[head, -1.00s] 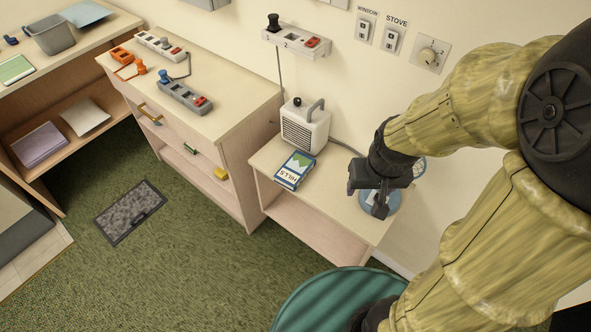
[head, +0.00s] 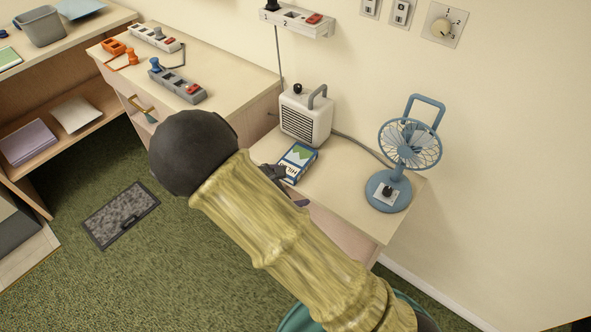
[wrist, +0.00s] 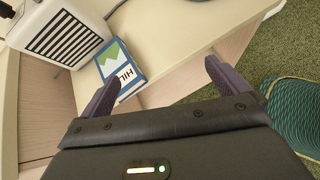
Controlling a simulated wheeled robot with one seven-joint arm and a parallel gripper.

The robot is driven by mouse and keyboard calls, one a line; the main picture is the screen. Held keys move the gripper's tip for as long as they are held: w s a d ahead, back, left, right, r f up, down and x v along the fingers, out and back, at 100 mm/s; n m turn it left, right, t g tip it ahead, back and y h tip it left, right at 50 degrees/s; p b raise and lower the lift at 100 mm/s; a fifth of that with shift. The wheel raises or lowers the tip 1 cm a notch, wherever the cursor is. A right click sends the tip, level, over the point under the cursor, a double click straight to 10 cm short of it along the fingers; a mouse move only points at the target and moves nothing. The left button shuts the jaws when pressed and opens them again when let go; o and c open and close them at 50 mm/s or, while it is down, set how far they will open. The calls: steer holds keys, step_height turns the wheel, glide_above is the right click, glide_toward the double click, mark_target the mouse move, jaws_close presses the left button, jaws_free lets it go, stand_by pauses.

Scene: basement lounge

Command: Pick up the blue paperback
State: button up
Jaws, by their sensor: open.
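The blue paperback (head: 297,161) has a white and green cover with the letters HILLS. It lies flat on the small side table (head: 349,206), in front of the white heater. In the wrist view the paperback (wrist: 121,69) is ahead, close to the left finger. My gripper (wrist: 160,85) is open, with its two dark fingers spread apart and nothing between them but table edge. In the head view my arm hides most of the gripper, which is near the table's front edge by the book.
A white heater (head: 305,115) stands behind the paperback. A blue fan (head: 391,190) stands on the table's right side. A drawer cabinet (head: 228,85) with power strips adjoins on the left. A dark mat (head: 121,214) lies on the green carpet.

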mark_target(290, 166)
steer(key=w+a+f+n+t+y+b, duration=0.1)
steer(key=a+f+n+t, duration=0.2)
steer(key=a, duration=0.5)
steer(key=n+t, duration=0.1)
steer(key=n, duration=0.1)
steer(key=shift+a+f+n+t, duration=0.2)
steer(key=shift+a+n+t, duration=0.1)
steer(key=shift+n, duration=0.1)
steer(key=shift+w+d, duration=0.1)
steer(key=shift+w, duration=0.05)
steer(key=x, duration=1.2)
steer(key=shift+f, duration=0.15)
steer(key=shift+d, duration=0.1)
steer(key=shift+w+d, duration=0.2)
steer(key=shift+w, duration=0.15)
steer(key=x, duration=0.4)
steer(key=shift+w+d, duration=0.1)
steer(key=shift+w, duration=0.15)
